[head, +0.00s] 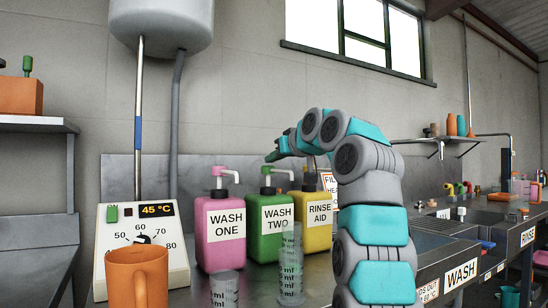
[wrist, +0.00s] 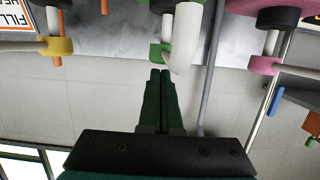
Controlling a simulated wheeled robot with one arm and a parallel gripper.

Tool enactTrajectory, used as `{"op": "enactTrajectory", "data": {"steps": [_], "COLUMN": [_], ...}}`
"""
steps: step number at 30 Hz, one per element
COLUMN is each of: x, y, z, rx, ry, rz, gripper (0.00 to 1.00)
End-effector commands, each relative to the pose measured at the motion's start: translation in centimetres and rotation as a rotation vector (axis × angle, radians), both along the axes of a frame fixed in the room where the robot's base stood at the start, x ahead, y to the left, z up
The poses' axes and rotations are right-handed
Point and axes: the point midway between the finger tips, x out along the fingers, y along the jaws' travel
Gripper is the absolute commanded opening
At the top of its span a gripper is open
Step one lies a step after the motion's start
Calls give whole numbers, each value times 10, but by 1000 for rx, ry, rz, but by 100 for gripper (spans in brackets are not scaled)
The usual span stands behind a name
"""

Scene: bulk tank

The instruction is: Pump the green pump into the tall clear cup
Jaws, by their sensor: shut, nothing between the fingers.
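The green WASH TWO bottle (head: 265,238) stands on the counter between a pink and a yellow bottle. Its green pump head (head: 267,171) has a white spout pointing right and toward me; the pump also shows in the wrist view (wrist: 158,52). The tall clear cup (head: 290,268) with measuring marks stands upright in front of the green bottle, to its right. Whether it is directly under the spout I cannot tell. My gripper (head: 272,156) is just above the green pump head, fingers shut and empty. In the wrist view, my gripper (wrist: 160,73) points at the pump, contact unclear.
The pink WASH ONE bottle (head: 218,236) is left, and the yellow RINSE AID bottle (head: 312,228) right, partly behind my arm. A short clear cup (head: 225,290), an orange mug (head: 136,275) and a temperature box (head: 178,250) stand at left. Sinks (head: 440,245) lie right.

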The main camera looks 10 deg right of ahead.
Motion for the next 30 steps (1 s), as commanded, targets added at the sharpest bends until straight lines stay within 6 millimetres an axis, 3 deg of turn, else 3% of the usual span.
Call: {"op": "enactTrajectory", "data": {"steps": [12,22,30], "x": [-1,-1,-1], "y": [0,0,0], "z": [-2,-29,-28], "rx": [-1,1,0], "ry": [0,-2,1], "rz": [0,0,0], "gripper": [0,0,0]}}
